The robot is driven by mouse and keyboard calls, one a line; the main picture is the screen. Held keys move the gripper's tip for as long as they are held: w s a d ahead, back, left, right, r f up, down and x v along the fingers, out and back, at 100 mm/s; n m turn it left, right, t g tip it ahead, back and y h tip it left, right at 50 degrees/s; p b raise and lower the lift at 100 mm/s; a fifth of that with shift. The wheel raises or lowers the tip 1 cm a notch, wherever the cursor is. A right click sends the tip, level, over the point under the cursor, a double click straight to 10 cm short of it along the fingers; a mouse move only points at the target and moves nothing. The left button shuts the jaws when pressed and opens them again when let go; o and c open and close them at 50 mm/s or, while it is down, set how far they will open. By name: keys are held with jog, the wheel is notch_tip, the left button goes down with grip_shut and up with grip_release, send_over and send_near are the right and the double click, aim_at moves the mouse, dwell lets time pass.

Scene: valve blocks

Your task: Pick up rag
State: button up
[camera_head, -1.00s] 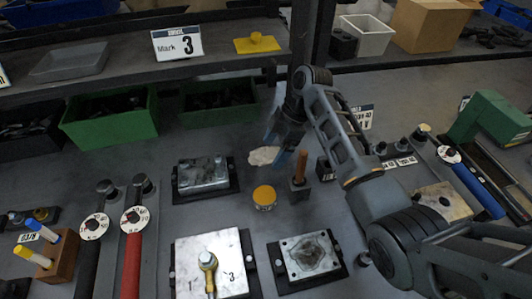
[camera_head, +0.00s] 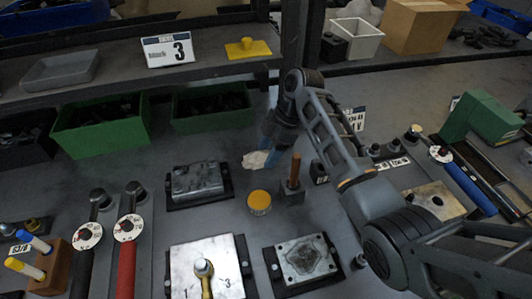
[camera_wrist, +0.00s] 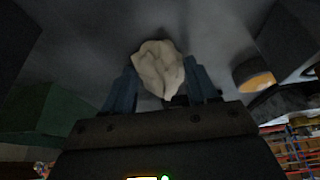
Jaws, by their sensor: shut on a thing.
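The rag (camera_head: 256,160) is a crumpled off-white cloth near the back of the grey bench, right of a metal valve block. In the wrist view the rag (camera_wrist: 158,68) sits between the two blue fingers of my gripper (camera_wrist: 164,88). My gripper (camera_head: 270,148) reaches the rag from behind and is shut on it. The gripper partly hides the rag in the head view. Whether the rag still touches the bench is hard to tell.
A yellow-topped round tin (camera_head: 259,202) and a wooden-handled tool (camera_head: 293,178) stand close in front of the rag. A metal block (camera_head: 197,181) lies to its left. Green bins (camera_head: 100,127) stand behind. Torque wrenches (camera_head: 128,230) lie at front left.

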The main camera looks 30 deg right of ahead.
aim_at(266, 152)
jog(key=v, duration=0.4)
jog(key=shift+s+a+r+b, duration=0.1)
jog(key=shift+a+r+b, duration=0.2)
jog(key=shift+a, duration=0.05)
jog(key=s+d+r+p, duration=0.5)
jog(key=s+d+r, duration=0.1)
jog(key=s+d, duration=0.1)
jog(key=shift+s+d+r+p, duration=0.2)
jog(key=shift+d+r+p, duration=0.05)
jog(key=shift+d+p, duration=0.1)
jog(key=o, duration=0.5)
jog(key=shift+c, duration=0.2)
jog(key=shift+r, duration=0.1)
jog(key=c, duration=0.4)
